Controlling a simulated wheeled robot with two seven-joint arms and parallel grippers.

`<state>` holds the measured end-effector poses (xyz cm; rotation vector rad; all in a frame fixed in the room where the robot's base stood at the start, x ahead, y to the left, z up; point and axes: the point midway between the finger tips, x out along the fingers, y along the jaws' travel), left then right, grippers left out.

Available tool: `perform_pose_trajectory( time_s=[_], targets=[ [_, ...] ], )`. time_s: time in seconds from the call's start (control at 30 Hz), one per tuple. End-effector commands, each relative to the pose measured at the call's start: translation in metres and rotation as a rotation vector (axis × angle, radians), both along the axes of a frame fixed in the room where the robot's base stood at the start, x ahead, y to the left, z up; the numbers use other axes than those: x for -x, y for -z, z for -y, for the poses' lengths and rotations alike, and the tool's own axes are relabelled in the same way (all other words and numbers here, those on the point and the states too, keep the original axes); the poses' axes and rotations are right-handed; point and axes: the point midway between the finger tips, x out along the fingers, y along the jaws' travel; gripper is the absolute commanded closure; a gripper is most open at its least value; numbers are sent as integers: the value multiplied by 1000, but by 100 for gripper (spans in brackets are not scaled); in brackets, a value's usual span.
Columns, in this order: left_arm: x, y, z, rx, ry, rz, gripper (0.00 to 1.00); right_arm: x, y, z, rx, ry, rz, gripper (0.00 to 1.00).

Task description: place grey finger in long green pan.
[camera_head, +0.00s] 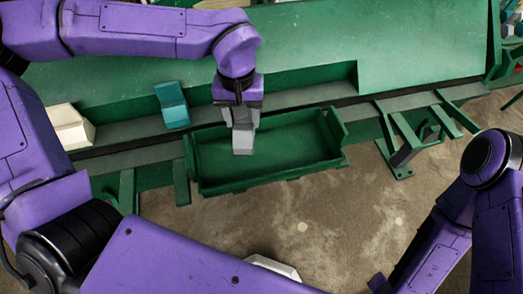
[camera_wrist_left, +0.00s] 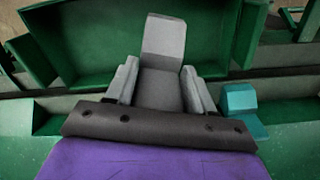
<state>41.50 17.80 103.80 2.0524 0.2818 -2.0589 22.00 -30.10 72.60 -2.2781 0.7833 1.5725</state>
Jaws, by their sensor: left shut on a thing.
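The long green pan (camera_head: 310,172) lies open along the front of the green machine in the head view. Its inside also shows at the top of the left wrist view (camera_wrist_left: 105,30). My left gripper (camera_head: 241,122) is above the pan's left part. It is shut on the grey finger (camera_head: 243,143), a grey block with a bent end. In the left wrist view the finger (camera_wrist_left: 163,45) sits between both fingertips and points toward the pan. I cannot tell whether it touches the pan. My right arm shows at the right, but its gripper is not visible.
A teal block (camera_head: 172,104) stands on the ledge left of the pan, and shows in the left wrist view (camera_wrist_left: 240,108). A cream block (camera_head: 70,127) is further left. Green brackets (camera_head: 405,145) stick out right of the pan. The bed (camera_head: 300,45) behind is bare.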

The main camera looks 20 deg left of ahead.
Motion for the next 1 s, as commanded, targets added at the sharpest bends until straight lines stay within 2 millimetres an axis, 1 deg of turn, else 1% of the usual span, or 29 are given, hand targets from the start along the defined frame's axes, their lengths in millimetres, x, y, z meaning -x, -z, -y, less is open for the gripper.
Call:
perform_pose_trajectory(
  time_s=[0.03, 0.1, 0.13, 0.2, 0.27, 0.33, 0.37, 0.6, 0.7, 0.73, 0.8, 0.97, 1.0],
  targets=[
    [21, -6, 2, -1, -66, 6, 93, 0, 7, 0, 0, 0, 0, 43],
    [47, -13, 3, -6, -163, 2, 93, 0, 10, 0, 0, 0, 0, 43],
    [57, -15, 3, -9, -199, 1, 93, 0, 11, 0, 0, 0, 0, 43],
    [73, -18, 4, -15, -261, 0, 93, 0, 13, 0, 0, 0, 0, 43],
    [77, -18, 4, -20, -293, -4, 93, 0, 12, 0, 0, 0, 0, 43],
    [69, -14, 7, -25, -306, -7, 93, 0, 10, 0, 0, 0, 0, 43],
    [62, -11, 9, -25, -307, -9, 93, 0, 8, 0, 0, 0, 0, 43],
    [-8, 20, 27, -27, -302, -8, 93, 0, -6, 0, 1, 0, 1, 43],
    [-25, 45, 31, -24, -301, -8, 93, 0, -8, 0, 1, 0, 1, 43],
    [-30, 51, 32, -24, -302, -8, 93, 0, -9, 0, 0, 0, 0, 43],
    [-39, 61, 35, -24, -301, -7, 93, 0, -10, 0, 0, 0, 0, 43],
    [-52, 78, 38, -22, -301, -6, 93, 0, -13, 0, 0, 0, 0, 43],
    [-55, 85, 39, -24, -299, -7, 93, 0, -14, 0, 0, 0, 0, 43]
  ],
)
